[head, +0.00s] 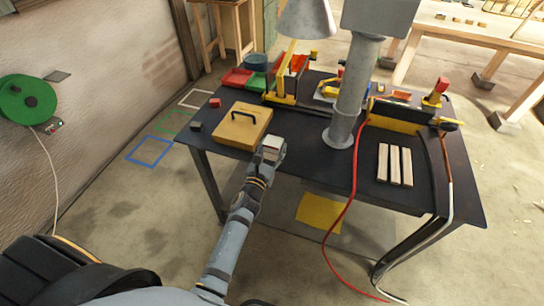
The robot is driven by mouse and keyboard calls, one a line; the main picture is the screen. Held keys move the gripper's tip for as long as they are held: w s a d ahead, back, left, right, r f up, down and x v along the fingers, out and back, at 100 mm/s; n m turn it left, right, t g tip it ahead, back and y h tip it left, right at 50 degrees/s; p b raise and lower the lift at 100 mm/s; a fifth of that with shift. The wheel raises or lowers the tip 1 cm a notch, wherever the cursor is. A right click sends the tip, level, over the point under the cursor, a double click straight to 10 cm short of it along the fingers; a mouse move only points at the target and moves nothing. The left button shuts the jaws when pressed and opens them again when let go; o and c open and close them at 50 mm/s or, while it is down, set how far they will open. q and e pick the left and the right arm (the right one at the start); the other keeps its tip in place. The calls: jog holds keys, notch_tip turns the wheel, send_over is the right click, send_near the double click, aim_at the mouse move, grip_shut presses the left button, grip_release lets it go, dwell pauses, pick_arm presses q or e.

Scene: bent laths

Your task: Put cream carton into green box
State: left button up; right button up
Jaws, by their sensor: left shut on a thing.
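My left gripper (270,153) is at the front edge of the dark table, right of the tan case. It is shut on a small pale block that looks like the cream carton (273,143); only its light top shows clearly, and the fingers hide most of the rest. The green box (256,82) is at the back left of the table, beside a red box (237,77), well apart from the gripper. My right gripper is not in view.
A tan case with a black handle (243,126) lies between the gripper and the boxes. A grey column (354,90) stands right of the gripper. Pale laths (394,164) lie at the right. A yellow-framed machine (286,80) stands right of the green box.

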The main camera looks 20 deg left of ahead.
pick_arm(q)
notch_tip(320, 180, down, 2)
jog(key=shift+f+b, duration=0.15)
jog(key=shift+b, duration=0.15)
jog(key=shift+f, duration=0.1)
jog(key=o, duration=1.2)
jog(key=shift+c, duration=0.2)
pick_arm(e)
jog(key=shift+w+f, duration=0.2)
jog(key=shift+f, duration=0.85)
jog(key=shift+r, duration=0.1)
